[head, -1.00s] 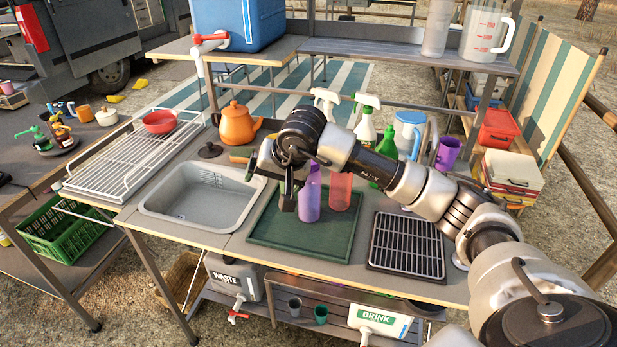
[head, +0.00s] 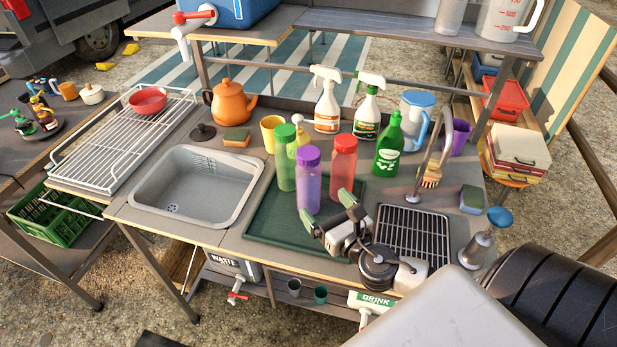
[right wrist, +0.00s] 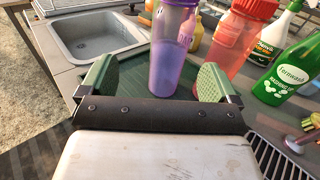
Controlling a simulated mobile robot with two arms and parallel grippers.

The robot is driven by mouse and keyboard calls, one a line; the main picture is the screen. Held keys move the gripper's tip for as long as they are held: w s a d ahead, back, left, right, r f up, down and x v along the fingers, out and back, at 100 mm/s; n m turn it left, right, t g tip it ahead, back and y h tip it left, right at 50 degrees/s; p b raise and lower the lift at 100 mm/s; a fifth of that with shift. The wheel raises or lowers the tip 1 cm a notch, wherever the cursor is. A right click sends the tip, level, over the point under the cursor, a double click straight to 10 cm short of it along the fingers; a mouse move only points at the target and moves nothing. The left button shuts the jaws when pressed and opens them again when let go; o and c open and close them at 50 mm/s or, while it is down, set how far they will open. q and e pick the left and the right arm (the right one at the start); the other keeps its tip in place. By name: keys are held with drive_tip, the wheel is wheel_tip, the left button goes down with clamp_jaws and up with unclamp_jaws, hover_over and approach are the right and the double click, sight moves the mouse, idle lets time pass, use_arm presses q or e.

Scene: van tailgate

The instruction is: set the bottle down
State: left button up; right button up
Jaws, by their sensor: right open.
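A purple bottle (head: 308,182) stands upright on the dark green tray (head: 262,222). A green bottle (head: 286,160) stands behind it to the left, and a red bottle (head: 342,160) stands to its right, both upright. My right gripper (head: 328,208) is open and empty in front of the purple bottle, low over the tray's front right part. In the right wrist view the purple bottle (right wrist: 172,50) shows beyond and between the two green finger pads, with the red bottle (right wrist: 233,55) right of it. My left gripper is not in view.
A sink (head: 198,185) lies left of the tray, and a black drain grid (head: 412,235) lies right of it. Behind stand a yellow cup (head: 270,134), two spray bottles, a green soap bottle (head: 388,147) and a curved tap (head: 432,165). The tray's front left part is clear.

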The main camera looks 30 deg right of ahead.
sight(315, 185)
drive_tip(key=shift+m+h, duration=0.4)
drive_tip(key=shift+h, duration=0.1)
drive_tip(key=w, duration=0.2)
drive_tip(key=w+d+p, duration=0.1)
drive_tip(key=w, duration=0.1)
drive_tip(key=shift+w+d+f, duration=0.1)
drive_tip(key=w, duration=0.2)
drive_tip(key=w+d+p, duration=0.1)
drive_tip(key=w, duration=0.2)
drive_tip(key=shift+w+f, duration=0.1)
drive_tip(key=shift+w, duration=0.1)
drive_tip(key=shift+w+f, duration=0.1)
drive_tip(key=shift+w, duration=0.25)
drive_tip(key=shift+s, duration=0.1)
drive_tip(key=shift+c, duration=1.3)
drive_tip(key=c, duration=1)
